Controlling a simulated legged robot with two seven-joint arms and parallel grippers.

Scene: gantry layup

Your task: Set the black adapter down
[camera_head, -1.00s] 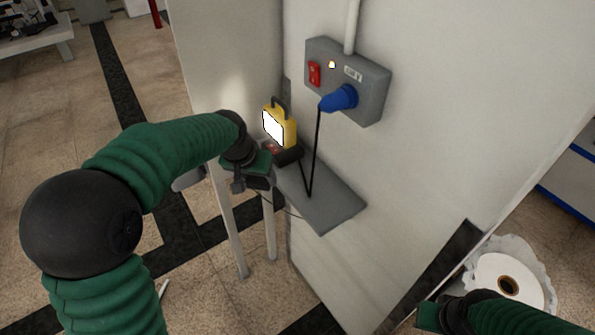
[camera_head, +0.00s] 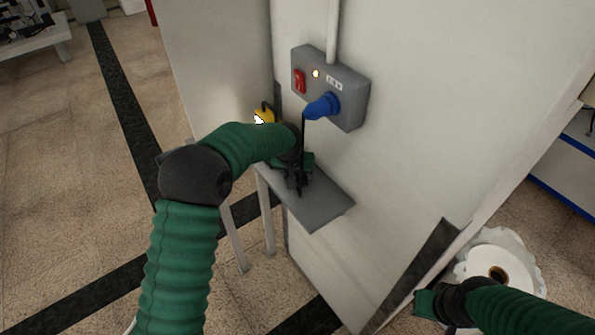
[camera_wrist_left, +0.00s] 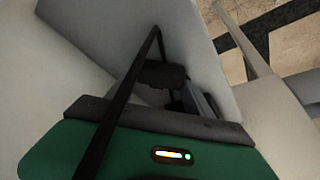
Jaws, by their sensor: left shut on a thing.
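My left gripper (camera_head: 300,180) is over the small grey shelf (camera_head: 322,205) on the pale cabinet. It is shut on the black adapter, a dark block (camera_wrist_left: 162,74) seen just past the gripper body in the left wrist view. In the head view my arm and gripper mostly hide the adapter; I cannot tell whether it touches the shelf. A black cable (camera_head: 304,133) hangs from the blue plug (camera_head: 322,106) down towards the gripper. It seems to cross the left wrist view (camera_wrist_left: 126,88) as a dark strip. My right gripper (camera_head: 424,303) is low at the right; its jaws are unclear.
A grey socket box (camera_head: 352,96) with a red switch is on the cabinet wall above the shelf. A yellow lamp (camera_head: 264,114) stands behind my left arm, partly hidden. A white roll (camera_head: 492,262) lies near my right gripper. The shelf's front end is bare.

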